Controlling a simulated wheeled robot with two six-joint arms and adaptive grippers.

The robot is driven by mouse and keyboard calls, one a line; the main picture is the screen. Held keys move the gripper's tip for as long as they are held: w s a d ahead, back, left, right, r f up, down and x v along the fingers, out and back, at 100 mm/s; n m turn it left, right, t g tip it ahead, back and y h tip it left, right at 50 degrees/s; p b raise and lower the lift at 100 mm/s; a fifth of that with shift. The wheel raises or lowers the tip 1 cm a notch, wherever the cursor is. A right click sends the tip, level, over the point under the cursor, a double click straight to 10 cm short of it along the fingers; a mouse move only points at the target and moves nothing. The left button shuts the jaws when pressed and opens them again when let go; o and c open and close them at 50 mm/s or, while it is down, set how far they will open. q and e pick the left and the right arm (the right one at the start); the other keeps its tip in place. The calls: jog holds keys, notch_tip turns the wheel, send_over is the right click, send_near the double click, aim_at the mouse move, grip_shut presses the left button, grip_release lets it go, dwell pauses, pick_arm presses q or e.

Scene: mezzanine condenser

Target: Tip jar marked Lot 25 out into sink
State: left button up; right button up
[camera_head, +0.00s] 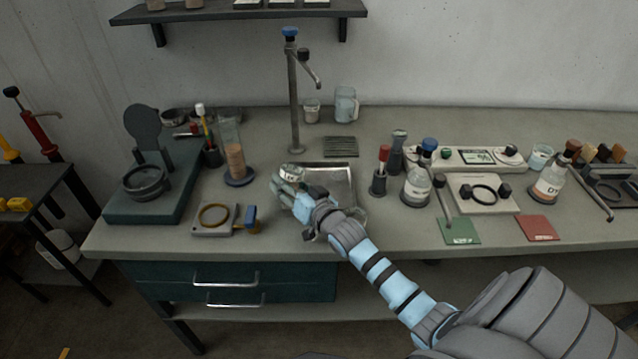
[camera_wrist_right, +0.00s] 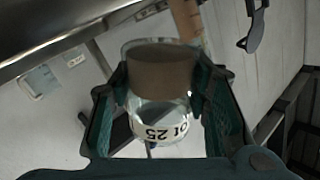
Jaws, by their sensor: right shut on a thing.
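My right gripper (camera_head: 290,188) reaches over the left part of the metal sink (camera_head: 333,176) and is shut on a small clear glass jar (camera_head: 292,172). In the right wrist view the jar (camera_wrist_right: 160,105) sits between both fingers, with a white label reading "Lot 25" upside down in the picture. A brown mass shows inside the jar, toward the end away from the wrist. The head view does not clearly show the jar's tilt. My left gripper is not in view.
A tall tap (camera_head: 294,95) stands behind the sink. A glass cylinder (camera_head: 233,150) with brown contents stands left of it. A dark holder with a red-topped item (camera_head: 380,175) and a blue-stoppered flask (camera_head: 418,185) stand close on the right. The front bench edge is clear.

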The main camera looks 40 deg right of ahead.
aim_at(301, 169)
jog(key=shift+d+r+m+p, duration=0.3)
jog(key=shift+r+m, duration=0.15)
jog(key=shift+r, duration=0.3)
jog(key=shift+d+r+m+p, duration=0.25)
jog(key=shift+d+r+m, duration=0.15)
jog(key=shift+r, duration=0.3)
jog(key=shift+d+r+m+p, duration=0.25)
jog(key=shift+r+m, duration=0.2)
jog(key=shift+r, duration=0.3)
jog(key=shift+f+m+y+b, duration=0.3)
jog(key=shift+f+b, duration=0.05)
jog(key=shift+b, duration=0.1)
jog(key=shift+f+m+b, duration=0.5)
jog(key=shift+m+b, duration=0.4)
jog(key=shift+m, duration=0.3)
jog(key=shift+r+m+y, duration=0.3)
jog(key=shift+r+m, duration=0.15)
jog(key=shift+m, duration=0.35)
jog(key=shift+d+f+m+y+b, duration=0.1)
jog(key=shift+f+m+y+b, duration=0.25)
jog(key=shift+m+b, duration=0.4)
jog(key=shift+d+r+m+b, duration=0.35)
jog(key=shift+d+m+b, duration=0.15)
jog(key=shift+d+m, duration=0.25)
dwell(0.6)
jog(key=shift+f+m, duration=0.3)
jog(key=shift+m, duration=0.3)
dwell(0.7)
